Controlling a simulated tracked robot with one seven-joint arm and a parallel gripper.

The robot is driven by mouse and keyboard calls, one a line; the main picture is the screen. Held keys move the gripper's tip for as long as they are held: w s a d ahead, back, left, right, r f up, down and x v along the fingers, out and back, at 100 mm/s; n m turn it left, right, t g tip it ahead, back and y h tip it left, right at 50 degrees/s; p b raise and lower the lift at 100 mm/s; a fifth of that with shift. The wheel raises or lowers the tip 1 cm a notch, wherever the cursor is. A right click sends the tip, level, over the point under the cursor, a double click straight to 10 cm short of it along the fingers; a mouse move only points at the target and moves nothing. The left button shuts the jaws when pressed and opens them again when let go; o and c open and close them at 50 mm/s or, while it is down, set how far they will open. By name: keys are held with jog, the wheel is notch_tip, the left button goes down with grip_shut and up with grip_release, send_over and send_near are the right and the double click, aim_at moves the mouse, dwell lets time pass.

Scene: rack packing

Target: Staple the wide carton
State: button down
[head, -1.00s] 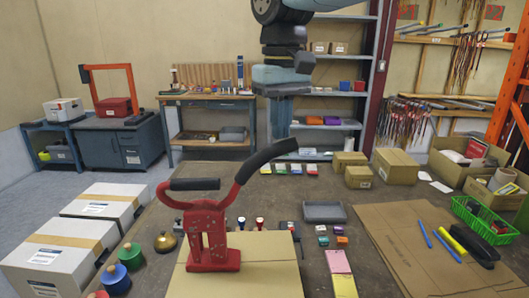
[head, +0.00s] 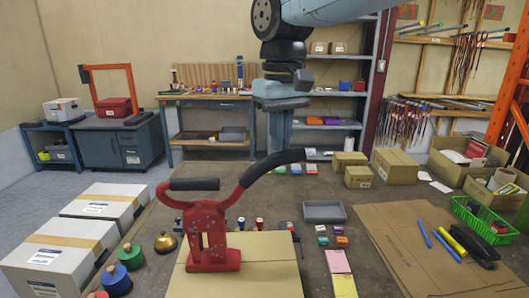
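A red carton stapler (head: 208,238) with black grips stands upright on the flat brown wide carton (head: 268,272) at the front centre. My gripper (head: 281,148) hangs downward from the top centre. Its lower end meets the long lever grip in the picture, and it looks to be in contact with it from above. The fingertips are partly hidden there, and I cannot make out a gap between them.
White boxes (head: 102,203) lie at the left beside several spools and a brass bell (head: 166,242). A grey tray (head: 324,211), small coloured blocks and sticky notes (head: 338,262) lie right of the carton. Flat cardboard (head: 395,240) with markers and a green basket (head: 481,222) are farther right.

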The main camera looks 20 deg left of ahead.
dwell(0.3)
notch_tip(320, 180, up, 9)
dwell(1.2)
jog(key=shift+d, duration=0.1)
dwell(0.6)
